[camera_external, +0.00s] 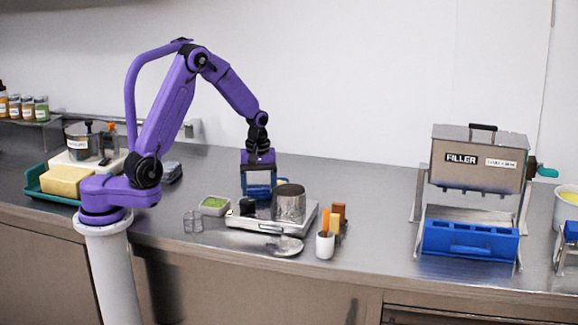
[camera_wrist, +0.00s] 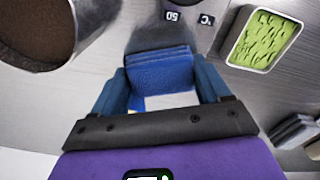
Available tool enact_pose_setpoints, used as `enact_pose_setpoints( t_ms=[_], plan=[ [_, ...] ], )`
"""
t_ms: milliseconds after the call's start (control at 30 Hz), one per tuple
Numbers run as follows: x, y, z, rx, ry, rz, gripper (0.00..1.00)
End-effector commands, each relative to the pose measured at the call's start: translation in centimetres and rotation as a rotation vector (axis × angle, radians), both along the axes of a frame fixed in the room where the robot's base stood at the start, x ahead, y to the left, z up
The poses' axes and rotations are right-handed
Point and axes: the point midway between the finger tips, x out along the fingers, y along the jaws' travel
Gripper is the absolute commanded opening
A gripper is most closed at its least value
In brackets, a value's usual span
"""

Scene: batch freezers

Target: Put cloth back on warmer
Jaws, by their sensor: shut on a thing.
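My gripper (camera_external: 258,192) is low over the counter, at the back left edge of the warmer. In the wrist view its fingers (camera_wrist: 160,88) are on both sides of a folded blue cloth (camera_wrist: 160,68), and it is shut on the cloth. In the external view the cloth is mostly hidden by the gripper. I cannot tell whether the cloth touches anything below.
A tray of green pieces (camera_external: 214,206) is left of the warmer, with a clear glass (camera_external: 193,222) in front. The filler (camera_external: 478,160) is far right. Counter between is clear.

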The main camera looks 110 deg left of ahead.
Motion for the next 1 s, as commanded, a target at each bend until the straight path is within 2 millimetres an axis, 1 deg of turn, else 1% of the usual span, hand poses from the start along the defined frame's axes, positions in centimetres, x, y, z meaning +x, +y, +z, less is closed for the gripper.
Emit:
enact_pose_setpoints(
  t_ms=[33,67,100,133,333,467,567,800,1000],
  plan=[
    [0.0,0.0,-0.2,-0.001,0.001,0.0,0.52],
    [0.0,0.0,-0.2,-0.001,0.001,0.0,0.82],
    [0.0,0.0,-0.1,-0.001,0.001,0.0,0.95],
    [0.0,0.0,-0.1,-0.001,0.001,0.0,1.0],
    [0.0,0.0,-0.1,0.0,0.001,0.0,1.0],
    [0.0,0.0,0.5,0.002,-0.001,0.0,1.0],
    [0.0,0.1,1.8,0.004,-0.003,0.0,1.0],
    [0.1,0.1,6.6,0.006,-0.004,-0.001,1.0],
    [0.0,0.0,10.1,0.003,-0.002,0.0,1.0]
  ],
)
